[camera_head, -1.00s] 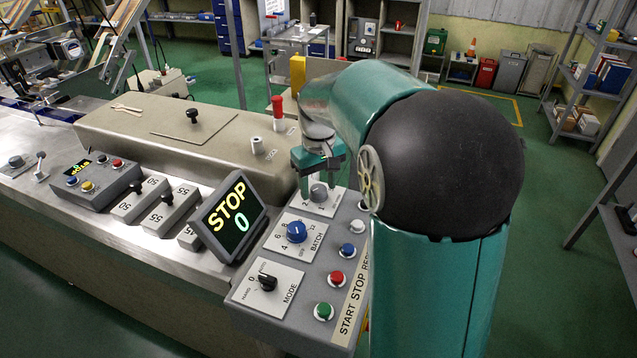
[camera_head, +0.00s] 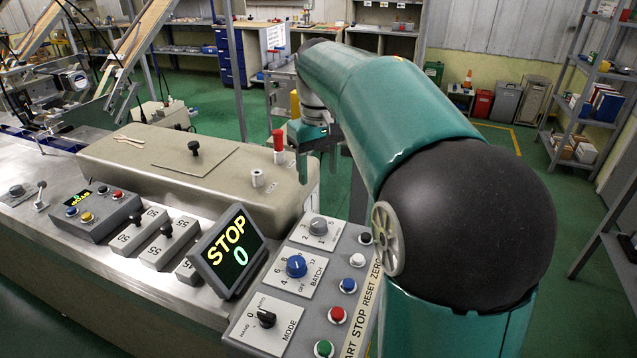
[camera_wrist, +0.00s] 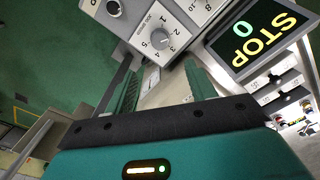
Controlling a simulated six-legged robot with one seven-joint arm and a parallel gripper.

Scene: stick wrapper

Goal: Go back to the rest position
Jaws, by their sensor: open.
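My gripper (camera_head: 317,165) is raised above the far end of the control panel, beside the beige housing. In the wrist view its two fingers (camera_wrist: 163,93) are spread apart with nothing between them. The control panel (camera_head: 312,287) carries a grey knob (camera_head: 318,226), a blue BATCH knob (camera_head: 296,266) and a black MODE knob (camera_head: 266,318). The grey knob also shows in the wrist view (camera_wrist: 160,39), clear of the fingers. The display (camera_head: 228,250) reads STOP and 0.
A beige housing (camera_head: 190,165) with a red-topped post (camera_head: 278,145) stands behind the panel. A smaller button box (camera_head: 92,210) and several lever plates (camera_head: 165,240) sit on the metal bench at left. A shelf rack (camera_head: 600,90) stands at right. Green floor is open behind my arm.

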